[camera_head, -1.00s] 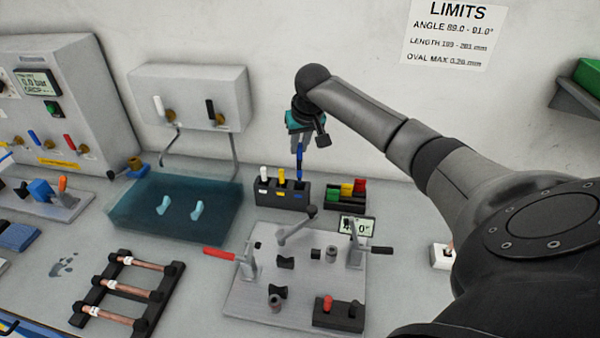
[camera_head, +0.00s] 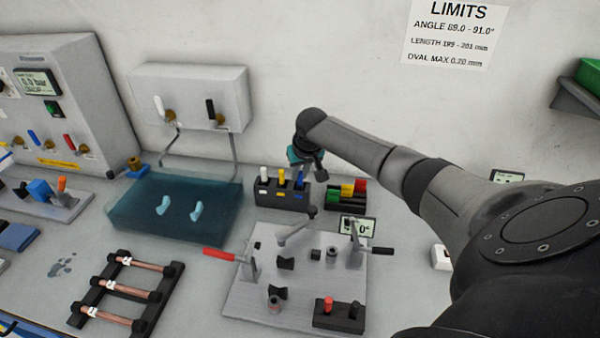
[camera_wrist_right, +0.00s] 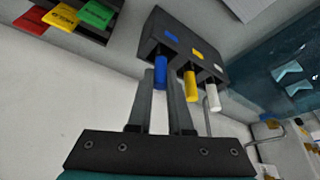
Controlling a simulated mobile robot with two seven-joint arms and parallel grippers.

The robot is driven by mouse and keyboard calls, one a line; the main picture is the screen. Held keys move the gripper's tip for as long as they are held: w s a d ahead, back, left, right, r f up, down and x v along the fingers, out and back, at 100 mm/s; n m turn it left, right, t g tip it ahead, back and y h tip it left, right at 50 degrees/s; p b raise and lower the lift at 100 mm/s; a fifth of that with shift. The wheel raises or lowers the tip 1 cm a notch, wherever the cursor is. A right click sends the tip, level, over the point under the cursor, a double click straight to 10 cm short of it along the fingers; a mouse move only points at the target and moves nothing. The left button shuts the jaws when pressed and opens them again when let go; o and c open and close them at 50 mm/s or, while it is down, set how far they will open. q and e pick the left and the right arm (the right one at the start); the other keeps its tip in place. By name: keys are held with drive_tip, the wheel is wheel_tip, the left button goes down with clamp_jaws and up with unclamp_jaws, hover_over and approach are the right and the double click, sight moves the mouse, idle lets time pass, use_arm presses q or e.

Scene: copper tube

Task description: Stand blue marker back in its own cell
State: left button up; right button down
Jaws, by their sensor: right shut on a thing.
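The blue marker (camera_head: 300,178) stands upright in the right-hand cell of the dark marker holder (camera_head: 283,199). In the right wrist view the blue marker (camera_wrist_right: 160,70) points out of its cell, which has a blue label beside it. My right gripper (camera_head: 299,168) is just above the holder, shut on the upper part of the blue marker. In the wrist view its two fingers (camera_wrist_right: 160,90) lie on either side of the marker. A yellow marker (camera_head: 281,177) and a white marker (camera_head: 263,174) stand in the other cells. My left gripper is not in view.
A rack of coloured tabs (camera_head: 346,193) stands close to the right of the holder. A blue translucent tray (camera_head: 137,226) is to the left, and a grey fixture plate (camera_head: 255,296) with clamps lies in front. The wall is behind.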

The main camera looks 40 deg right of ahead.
drive_tip(key=c, duration=0.8)
unclamp_jaws()
drive_tip(key=shift+f, duration=0.1)
drive_tip(key=shift+c, duration=0.2)
drive_tip(key=shift+s+r, duration=0.15)
drive_tip(key=shift+r, duration=0.5)
drive_tip(key=p+v, duration=0.1)
drive_tip(key=v, duration=1)
drive_tip(key=shift+p, duration=0.3)
